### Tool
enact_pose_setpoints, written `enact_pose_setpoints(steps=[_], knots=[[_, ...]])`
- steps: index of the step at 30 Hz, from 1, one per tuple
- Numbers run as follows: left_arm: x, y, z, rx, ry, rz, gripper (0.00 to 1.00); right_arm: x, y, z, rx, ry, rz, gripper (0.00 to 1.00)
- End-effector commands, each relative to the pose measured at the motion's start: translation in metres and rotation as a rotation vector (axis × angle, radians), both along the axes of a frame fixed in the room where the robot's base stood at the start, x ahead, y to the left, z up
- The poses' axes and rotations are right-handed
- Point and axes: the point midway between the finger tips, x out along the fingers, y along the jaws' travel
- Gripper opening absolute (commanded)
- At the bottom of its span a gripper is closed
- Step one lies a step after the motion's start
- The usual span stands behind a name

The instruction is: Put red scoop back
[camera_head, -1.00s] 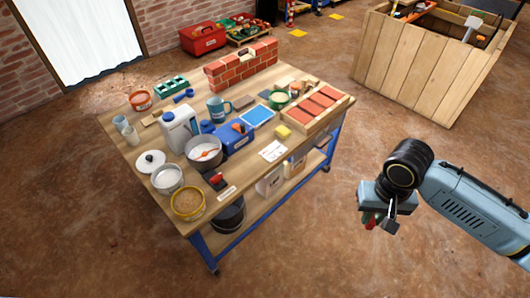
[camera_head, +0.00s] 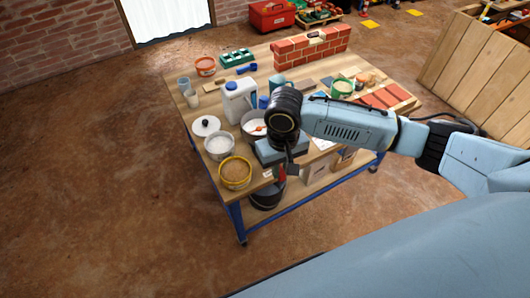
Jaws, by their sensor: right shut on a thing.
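My right gripper (camera_head: 284,165) is over the front edge of the workbench (camera_head: 226,198), jaws pointing down. It is shut on a small red thing (camera_head: 281,174), which I take to be the red scoop; its shape is mostly hidden by the jaws. A yellow-rimmed tub of sand-coloured material (camera_head: 236,172) stands left of the gripper at the bench's front corner. A tub of white material (camera_head: 219,145) stands behind it. A metal bowl (camera_head: 250,121) is partly hidden behind my wrist. My left gripper is not in view.
A white jug (camera_head: 240,102), a round lid (camera_head: 205,126), cups and an orange tub (camera_head: 205,66) crowd the bench's left side. A small brick wall (camera_head: 312,46) stands at the back. My right arm covers the bench's middle. Floor to the left is clear.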

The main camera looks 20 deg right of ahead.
Motion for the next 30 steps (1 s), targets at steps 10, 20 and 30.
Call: enact_pose_setpoints(steps=[10, 20, 30], knots=[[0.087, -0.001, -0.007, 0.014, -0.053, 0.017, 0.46, 0.045, -0.037, -0.061, -0.014, -0.002, -0.221, 0.0], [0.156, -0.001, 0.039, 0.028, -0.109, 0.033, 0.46, 0.087, -0.081, -0.113, -0.009, -0.002, -0.468, 0.0], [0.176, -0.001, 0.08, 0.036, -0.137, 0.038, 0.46, 0.104, -0.104, -0.134, 0.001, -0.002, -0.595, 0.0]])
